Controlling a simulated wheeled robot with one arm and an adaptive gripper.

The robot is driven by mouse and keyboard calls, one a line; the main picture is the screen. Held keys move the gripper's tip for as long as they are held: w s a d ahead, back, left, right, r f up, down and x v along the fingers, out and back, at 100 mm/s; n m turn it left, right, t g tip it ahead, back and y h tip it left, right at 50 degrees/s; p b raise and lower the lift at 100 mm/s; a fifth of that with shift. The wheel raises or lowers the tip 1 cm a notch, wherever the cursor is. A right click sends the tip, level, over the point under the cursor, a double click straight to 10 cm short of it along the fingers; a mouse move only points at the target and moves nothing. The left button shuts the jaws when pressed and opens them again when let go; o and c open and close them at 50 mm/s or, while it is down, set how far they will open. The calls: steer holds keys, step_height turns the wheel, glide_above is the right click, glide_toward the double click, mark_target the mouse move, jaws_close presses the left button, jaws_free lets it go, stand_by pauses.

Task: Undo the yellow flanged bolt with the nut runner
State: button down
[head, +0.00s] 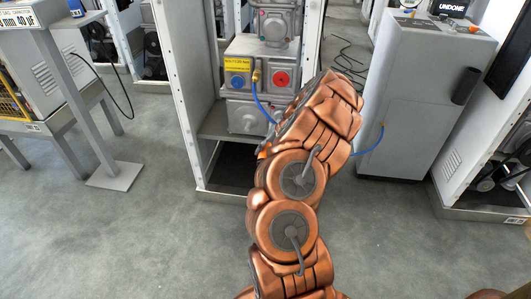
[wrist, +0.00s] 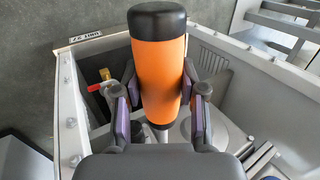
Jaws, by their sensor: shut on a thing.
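The nut runner (wrist: 159,75) has an orange barrel with black ends. In the wrist view it stands between the purple pads of my gripper (wrist: 158,118), which is shut on it. I cannot make out the yellow flanged bolt for certain in either view. In the head view my copper arm hides my gripper and the tool, in front of the grey dispenser frame (head: 180,95).
Grey housings carry a blue round part (head: 237,81), a red round part (head: 281,78) and a brass fitting (head: 256,77). A blue hose (head: 263,108) runs behind my arm. Floor at front left is clear.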

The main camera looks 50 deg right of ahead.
steer(key=shift+w+d, duration=0.35)
steer(key=shift+d, duration=0.2)
stand_by(1.2)
steer(key=shift+s+a+r+p, duration=0.1)
steer(key=shift+s+a+p, duration=0.05)
steer(key=shift+a+p, duration=0.15)
stand_by(0.8)
steer(key=shift+s+a+p, duration=0.45)
steer(key=shift+a+p, duration=0.1)
steer(key=shift+s+a+p, duration=0.8)
steer(key=shift+a+p, duration=0.05)
steer(key=shift+a, duration=0.3)
steer(key=shift+s+a+p, duration=0.75)
steer(key=shift+a+p, duration=0.1)
steer(key=shift+a, duration=0.25)
